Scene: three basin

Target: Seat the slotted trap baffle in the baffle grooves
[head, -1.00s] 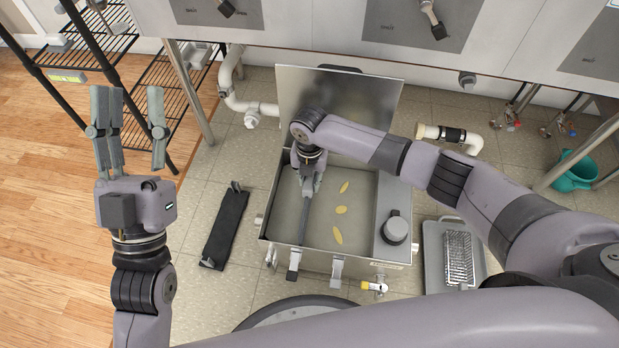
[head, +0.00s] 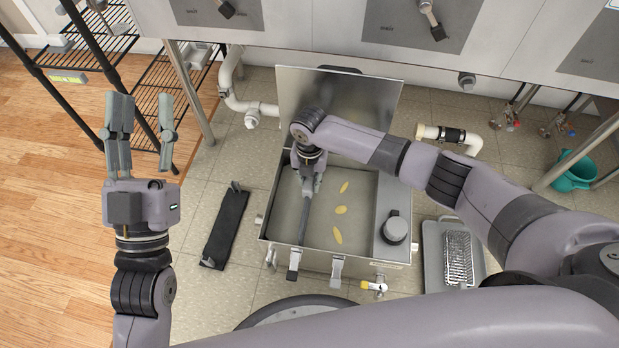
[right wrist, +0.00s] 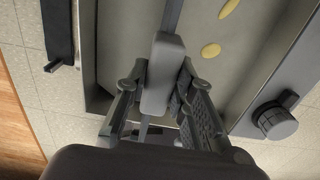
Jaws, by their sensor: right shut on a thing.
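The slotted trap baffle (head: 303,222) shows nearly edge-on as a thin dark strip inside the open steel tank (head: 330,262), left of its middle. My right gripper (head: 309,187) reaches down into the tank and is shut on it. In the right wrist view, the fingers (right wrist: 160,92) close around a grey grip (right wrist: 163,70) on the baffle's top edge. The baffle's slots and lower edge are hidden, and I cannot tell whether it sits in the grooves. My left gripper (head: 143,134) is open and empty, left of the tank above the floor.
Several yellow pieces (head: 341,210) lie in the tank. A round grey cap (head: 395,229) is at its right side. The lid (head: 340,105) stands raised behind. A black bar (head: 225,226) lies left on the floor; a tray with a wire basket (head: 458,258) lies right.

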